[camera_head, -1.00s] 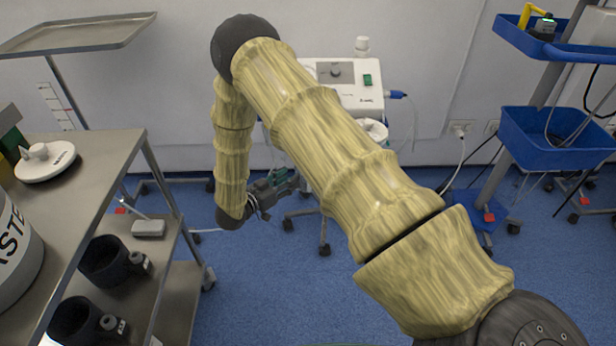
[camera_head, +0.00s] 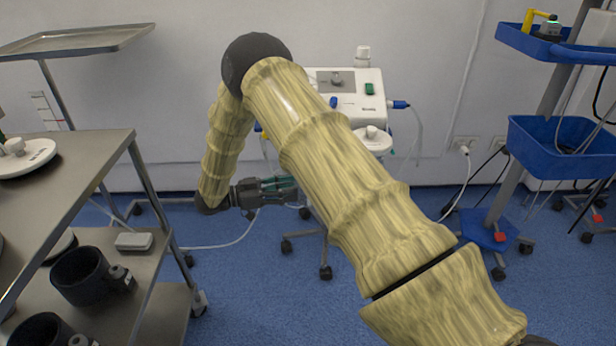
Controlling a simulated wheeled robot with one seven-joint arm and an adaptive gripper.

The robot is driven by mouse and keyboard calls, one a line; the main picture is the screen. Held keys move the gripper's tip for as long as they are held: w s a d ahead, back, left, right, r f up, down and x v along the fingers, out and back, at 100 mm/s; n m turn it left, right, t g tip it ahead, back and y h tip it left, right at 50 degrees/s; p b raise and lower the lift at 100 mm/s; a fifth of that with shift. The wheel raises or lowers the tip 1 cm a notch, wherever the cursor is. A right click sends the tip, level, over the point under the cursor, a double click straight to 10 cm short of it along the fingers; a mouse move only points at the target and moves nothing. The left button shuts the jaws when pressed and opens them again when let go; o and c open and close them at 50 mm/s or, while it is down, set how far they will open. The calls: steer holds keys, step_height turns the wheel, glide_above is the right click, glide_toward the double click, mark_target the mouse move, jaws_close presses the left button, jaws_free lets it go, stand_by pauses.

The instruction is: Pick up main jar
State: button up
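A small white jar-like container (camera_head: 362,57) stands upright on top of the white machine at the back. A round white lidded piece (camera_head: 373,138) sits lower, at the machine's front; the arm covers part of this area. I cannot tell which of these is the main jar. My gripper (camera_head: 298,190) is below and to the left of both, in front of the machine's stand, with its fingers pointing right. It touches neither of them. The finger gap is too small to judge, and I see nothing held.
The white machine (camera_head: 352,88) stands on a wheeled stand against the wall. A steel cart (camera_head: 95,160) with dark cups (camera_head: 80,277) is at left, and an empty tray stand (camera_head: 75,42) behind it. A trolley with blue bins (camera_head: 560,145) is at right. Blue floor is open between.

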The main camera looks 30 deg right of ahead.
steer(key=x, duration=0.2)
steer(key=b+x, duration=0.1)
steer(key=x, duration=0.1)
steer(key=f+x, duration=0.1)
steer(key=x, duration=0.1)
steer(key=shift+w+d+b, duration=0.1)
steer(key=shift+d+b, duration=0.25)
steer(key=shift+d, duration=0.15)
jaws_close()
